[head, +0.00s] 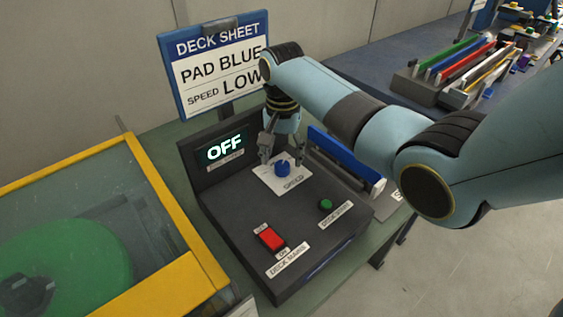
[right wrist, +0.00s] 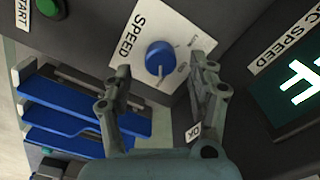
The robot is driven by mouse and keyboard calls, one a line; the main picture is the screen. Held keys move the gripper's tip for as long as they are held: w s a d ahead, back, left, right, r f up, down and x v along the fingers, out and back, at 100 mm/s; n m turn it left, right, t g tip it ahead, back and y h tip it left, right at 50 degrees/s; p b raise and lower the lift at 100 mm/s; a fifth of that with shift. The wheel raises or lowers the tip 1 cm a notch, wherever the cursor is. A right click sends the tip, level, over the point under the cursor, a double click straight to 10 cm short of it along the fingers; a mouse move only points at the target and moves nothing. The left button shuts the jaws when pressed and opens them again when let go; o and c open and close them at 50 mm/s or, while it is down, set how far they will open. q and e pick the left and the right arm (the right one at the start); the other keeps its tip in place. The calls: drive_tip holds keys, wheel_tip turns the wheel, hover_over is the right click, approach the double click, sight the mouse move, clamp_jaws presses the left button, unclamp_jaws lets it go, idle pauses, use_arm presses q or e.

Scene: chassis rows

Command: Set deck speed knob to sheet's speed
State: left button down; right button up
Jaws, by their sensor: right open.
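The blue speed knob (head: 283,168) sits on a white SPEED plate (head: 268,183) on the dark console. It also shows in the right wrist view (right wrist: 160,56), with a pale pointer line toward the picture's bottom; the small marks around it are hard to read. My right gripper (head: 281,156) is open above the knob, its fingers (right wrist: 163,76) apart on either side; contact is not visible. The deck sheet (head: 218,66) reads PAD BLUE, SPEED LOW. The display (head: 225,148) reads OFF. My left gripper is not in view.
A red mains switch (head: 271,238) and a green start button (head: 326,205) sit nearer on the console. Blue pads (right wrist: 85,113) stand in a rack beside it. A yellow-framed clear cover (head: 165,195) over a green disc (head: 65,265) lies to the left.

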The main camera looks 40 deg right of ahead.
sight(282, 164)
wheel_tip(282, 164, down, 3)
drive_tip(key=shift+f, duration=0.1)
drive_tip(key=c, duration=1.1)
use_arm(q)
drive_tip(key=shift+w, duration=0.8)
use_arm(e)
drive_tip(key=shift+c, duration=0.2)
